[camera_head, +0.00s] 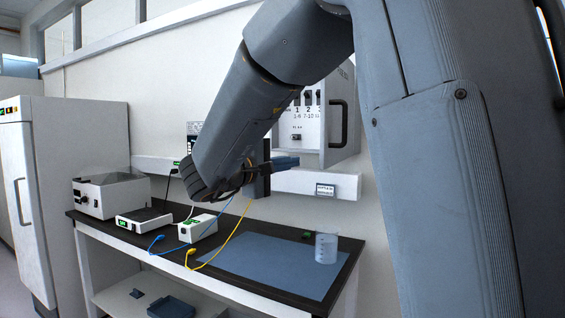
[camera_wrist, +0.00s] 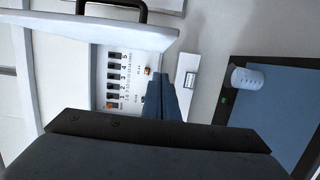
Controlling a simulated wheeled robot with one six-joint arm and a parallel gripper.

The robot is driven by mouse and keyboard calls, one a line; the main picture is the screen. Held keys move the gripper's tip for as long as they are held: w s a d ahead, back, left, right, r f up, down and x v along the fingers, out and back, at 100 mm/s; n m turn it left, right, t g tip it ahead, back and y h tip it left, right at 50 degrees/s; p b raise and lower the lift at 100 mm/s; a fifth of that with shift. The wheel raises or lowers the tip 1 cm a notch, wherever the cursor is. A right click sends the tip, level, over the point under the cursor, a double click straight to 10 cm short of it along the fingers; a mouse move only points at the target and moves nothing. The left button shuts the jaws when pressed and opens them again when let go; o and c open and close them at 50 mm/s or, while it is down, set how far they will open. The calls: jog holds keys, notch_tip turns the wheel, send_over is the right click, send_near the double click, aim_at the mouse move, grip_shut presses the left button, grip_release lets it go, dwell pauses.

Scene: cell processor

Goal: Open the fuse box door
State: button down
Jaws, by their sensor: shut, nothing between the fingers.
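The fuse box (camera_head: 310,136) is on the wall, partly hidden behind my arm in the head view. Its inner panel (camera_wrist: 128,62) shows numbered black switches and small orange parts. The light grey door (camera_wrist: 75,31) stands away from the panel, leaving it exposed; I cannot tell its exact angle. The door's black handle (camera_wrist: 141,12) is at the top of the wrist view, and a dark handle (camera_head: 344,124) shows in the head view. My gripper (camera_head: 297,162) is shut and empty, in front of the box's lower part. Its fingers (camera_wrist: 165,82) are apart from the handle.
Below is a dark bench (camera_head: 300,299) with a blue mat (camera_head: 255,262), a clear beaker (camera_head: 326,248), a white box (camera_head: 197,228) and blue and yellow cables. A white wall rail (camera_head: 300,182) runs under the box. A tall white cabinet (camera_head: 75,170) stands left.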

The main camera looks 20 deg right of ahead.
jog(key=s+d+p, duration=0.1)
jog(key=d, duration=0.5)
jog(key=shift+d+p, duration=0.3)
jog(key=shift+s, duration=0.1)
